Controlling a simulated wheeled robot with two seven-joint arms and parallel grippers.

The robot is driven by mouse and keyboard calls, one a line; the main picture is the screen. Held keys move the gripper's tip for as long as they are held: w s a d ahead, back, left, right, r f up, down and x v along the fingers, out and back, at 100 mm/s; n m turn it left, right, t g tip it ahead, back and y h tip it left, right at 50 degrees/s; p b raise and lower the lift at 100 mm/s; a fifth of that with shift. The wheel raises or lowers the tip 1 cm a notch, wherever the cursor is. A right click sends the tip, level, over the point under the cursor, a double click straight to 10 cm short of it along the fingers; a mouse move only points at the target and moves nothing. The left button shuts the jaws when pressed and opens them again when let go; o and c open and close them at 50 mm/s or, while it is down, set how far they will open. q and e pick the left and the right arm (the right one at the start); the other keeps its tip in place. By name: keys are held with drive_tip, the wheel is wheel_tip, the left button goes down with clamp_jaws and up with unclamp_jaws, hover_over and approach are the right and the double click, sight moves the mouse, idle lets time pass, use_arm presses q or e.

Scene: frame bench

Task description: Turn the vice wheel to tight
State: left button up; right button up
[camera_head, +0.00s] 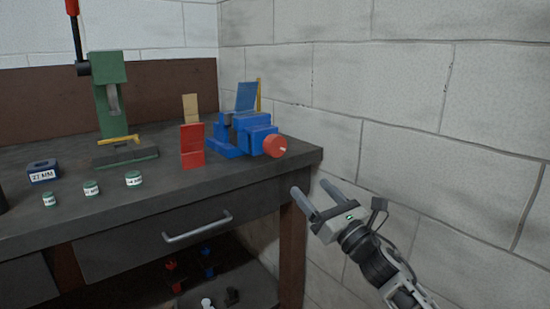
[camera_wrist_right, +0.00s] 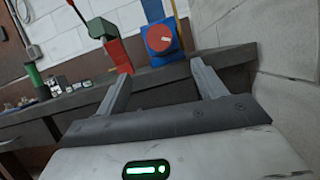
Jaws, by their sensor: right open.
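The blue vice (camera_head: 241,134) stands on the right end of the dark bench. Its red wheel (camera_head: 275,146) faces out past the vice's right side and bears a light mark. In the right wrist view the red wheel (camera_wrist_right: 160,38) sits on the blue vice body (camera_wrist_right: 165,55), ahead of and between my fingers. My right gripper (camera_head: 314,191) is open and empty, below and to the right of the wheel, off the bench's right end and apart from it. My left gripper is not in view.
The bench top (camera_head: 230,174) ends just right of the vice, close to the block wall (camera_head: 420,90). Red blocks (camera_head: 192,145) stand left of the vice. A green press (camera_head: 108,95) stands farther left, with small labelled pieces (camera_head: 134,179) in front. A drawer handle (camera_head: 198,228) juts out below.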

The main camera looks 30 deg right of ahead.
sight(278, 151)
drive_tip(key=p+x, duration=0.1)
drive_tip(key=x, duration=1.3)
drive_tip(key=shift+w+r, duration=0.35)
drive_tip(key=shift+w, duration=0.35)
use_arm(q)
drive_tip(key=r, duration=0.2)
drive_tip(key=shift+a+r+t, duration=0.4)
use_arm(e)
drive_tip(key=c, duration=1)
